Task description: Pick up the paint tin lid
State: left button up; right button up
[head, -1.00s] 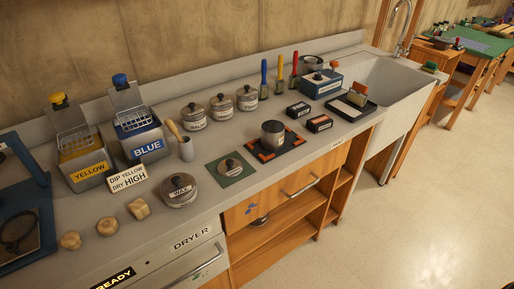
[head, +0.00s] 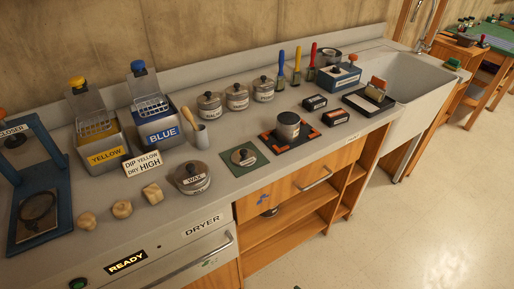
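A small round grey lid with a dark knob (head: 243,157) lies on a green square mat (head: 257,164) on the counter; it looks like the paint tin lid. I cannot tell whether the tin's top is open. Neither of my grippers is in view.
A lidded WAX tin (head: 193,179) stands left of the green mat, with wooden knobs (head: 122,209) beyond it. Three lidded tins (head: 237,98) stand behind. A black tray (head: 369,103) and sink (head: 417,85) are at right. Counter around the green mat is mostly clear.

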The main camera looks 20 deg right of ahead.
aim_at(242, 157)
jog(key=i+l, duration=0.1)
jog(key=l, duration=0.55)
jog(key=i+l+u, duration=0.15)
jog(key=l, duration=0.25)
jog(key=i+l+u, duration=0.15)
jog(key=l, duration=0.25)
jog(key=k, duration=0.1)
